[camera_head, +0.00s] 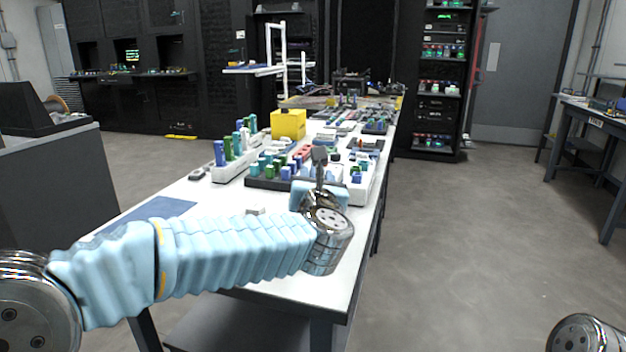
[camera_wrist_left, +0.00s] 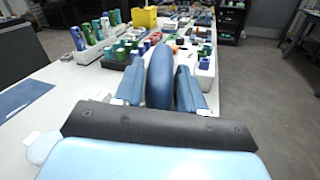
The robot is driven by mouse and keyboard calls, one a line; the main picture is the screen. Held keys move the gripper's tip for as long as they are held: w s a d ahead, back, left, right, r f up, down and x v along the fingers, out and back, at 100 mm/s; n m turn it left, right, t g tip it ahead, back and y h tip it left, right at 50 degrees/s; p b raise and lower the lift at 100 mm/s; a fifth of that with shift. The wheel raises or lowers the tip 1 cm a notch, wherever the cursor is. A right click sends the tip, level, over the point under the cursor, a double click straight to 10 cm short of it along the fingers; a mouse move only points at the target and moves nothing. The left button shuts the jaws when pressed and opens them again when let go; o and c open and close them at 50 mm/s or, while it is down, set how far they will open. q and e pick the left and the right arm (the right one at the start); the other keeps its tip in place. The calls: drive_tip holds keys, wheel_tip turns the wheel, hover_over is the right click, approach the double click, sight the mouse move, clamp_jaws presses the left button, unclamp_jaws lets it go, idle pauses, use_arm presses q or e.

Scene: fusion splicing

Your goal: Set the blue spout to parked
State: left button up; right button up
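My left gripper (camera_head: 320,190) is over the near part of the white table, just in front of the bottle rack. In the left wrist view its two blue fingers (camera_wrist_left: 160,90) are apart, with a rounded dark blue upright piece (camera_wrist_left: 158,75) between them. This piece looks like the blue spout, but I cannot be sure. It nearly fills the gap; whether the fingers press on it is unclear. In the head view a grey paddle shape (camera_head: 319,154) on a thin stem rises from the gripper. Its lower end is hidden. My right gripper is out of view.
A dark rack of blue and green bottles (camera_head: 268,183) stands just beyond the gripper, beside a white rack (camera_head: 228,171). A yellow box (camera_head: 288,124) is farther back. A blue mat (camera_head: 150,213) lies at the left edge.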

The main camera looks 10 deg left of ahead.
use_arm(q)
drive_tip(key=shift+o, duration=1.2)
drive_tip(key=shift+s, duration=0.15)
drive_tip(key=b+v, duration=0.2)
drive_tip(key=v, duration=1.1)
drive_tip(key=shift+s+b, duration=0.25)
drive_tip(key=shift+b, duration=0.15)
